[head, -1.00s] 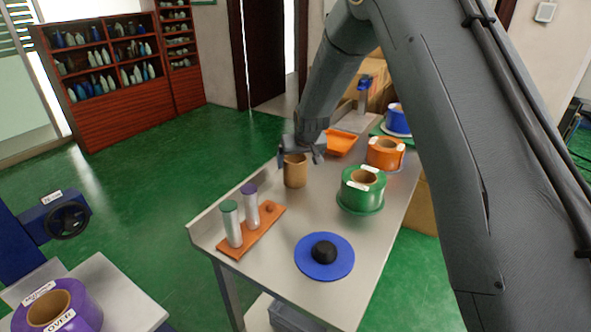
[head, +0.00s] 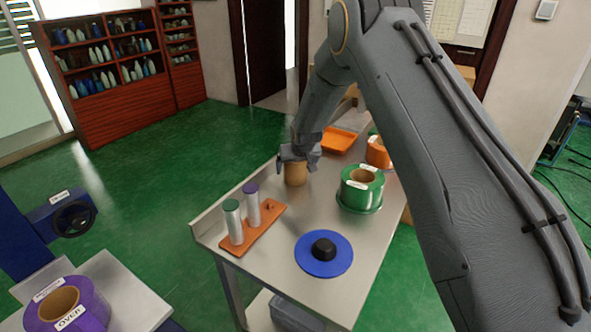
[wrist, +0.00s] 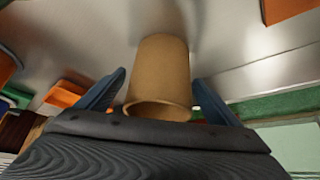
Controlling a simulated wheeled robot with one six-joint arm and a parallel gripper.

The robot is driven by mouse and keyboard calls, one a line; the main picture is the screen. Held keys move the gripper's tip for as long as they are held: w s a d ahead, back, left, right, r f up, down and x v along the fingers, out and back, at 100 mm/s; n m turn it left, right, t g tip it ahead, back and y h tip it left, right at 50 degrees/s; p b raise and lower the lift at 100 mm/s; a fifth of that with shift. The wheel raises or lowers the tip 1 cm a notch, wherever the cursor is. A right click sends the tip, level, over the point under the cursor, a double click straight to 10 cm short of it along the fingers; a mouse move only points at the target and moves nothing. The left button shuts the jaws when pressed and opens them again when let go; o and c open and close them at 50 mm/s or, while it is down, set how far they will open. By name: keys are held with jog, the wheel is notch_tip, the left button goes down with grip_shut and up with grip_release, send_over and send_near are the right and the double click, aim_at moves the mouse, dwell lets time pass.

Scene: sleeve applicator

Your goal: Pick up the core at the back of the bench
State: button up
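The core is a plain brown cardboard tube (head: 296,175) standing upright on the metal bench (head: 285,235), near its back edge. In the wrist view the core (wrist: 160,78) sits between the two blue fingers, with its open end toward the camera. My gripper (head: 297,163) is down around the upper part of the core in the head view and hides its top. In the wrist view my gripper (wrist: 160,98) is open, with a gap between each finger and the core.
An orange rack (head: 255,230) with two capped tubes stands nearer on the bench. A blue disc (head: 338,262) with a black knob lies beside it. A green roll (head: 352,190), an orange roll (head: 378,152) and an orange tray (head: 338,140) stand to the right of and beyond the core.

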jog(key=c, duration=1.1)
jog(key=shift+o, duration=0.2)
jog(key=shift+r, duration=0.1)
